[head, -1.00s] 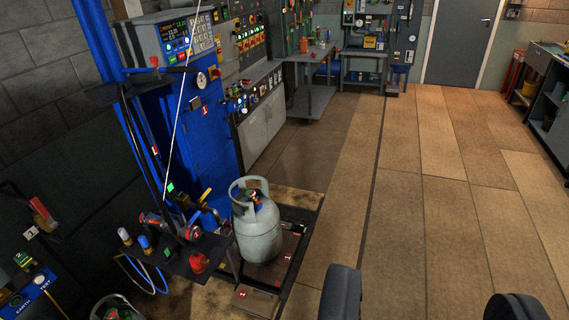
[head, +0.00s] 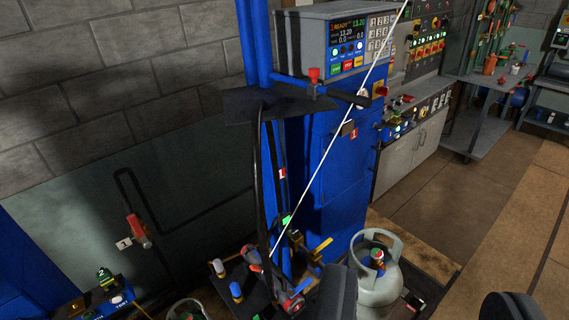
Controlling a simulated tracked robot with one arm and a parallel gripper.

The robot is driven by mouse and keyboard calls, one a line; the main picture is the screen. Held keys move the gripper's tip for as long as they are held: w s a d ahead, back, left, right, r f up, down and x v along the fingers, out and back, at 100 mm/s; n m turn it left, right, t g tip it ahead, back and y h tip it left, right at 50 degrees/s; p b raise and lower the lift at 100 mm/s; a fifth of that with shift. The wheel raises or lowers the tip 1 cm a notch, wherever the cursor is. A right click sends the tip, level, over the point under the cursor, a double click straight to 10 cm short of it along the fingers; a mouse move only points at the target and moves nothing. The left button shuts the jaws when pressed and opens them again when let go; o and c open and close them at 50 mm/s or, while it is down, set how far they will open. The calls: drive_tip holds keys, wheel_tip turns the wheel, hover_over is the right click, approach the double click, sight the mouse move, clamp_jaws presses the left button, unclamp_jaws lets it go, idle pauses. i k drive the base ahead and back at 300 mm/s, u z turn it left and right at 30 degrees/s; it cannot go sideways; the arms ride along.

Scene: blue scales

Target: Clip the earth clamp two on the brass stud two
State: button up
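My gripper (head: 427,293) shows at the bottom of the head view as two dark fingers wide apart, with nothing held between them. A green piece marked 2 (head: 105,277) sits by a blue box lettered "TEST" (head: 118,300) at the lower left. I cannot tell whether it is earth clamp two. A red-handled piece (head: 138,230) hangs on a dark cable on the wall, beside a plate marked 1 (head: 124,243). I cannot make out brass stud two. My gripper is well to the right of these pieces.
A blue filling column (head: 330,160) with a control panel stands in the middle. A grey gas cylinder (head: 378,285) stands beyond my fingers, right of a small shelf with valves (head: 260,285). A thin white rod (head: 340,135) slants across the view. Open floor lies at the right.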

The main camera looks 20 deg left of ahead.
sight(106, 279)
drive_tip(key=u, duration=0.65)
drive_tip(key=i, duration=1.15)
drive_tip(key=u, duration=0.65)
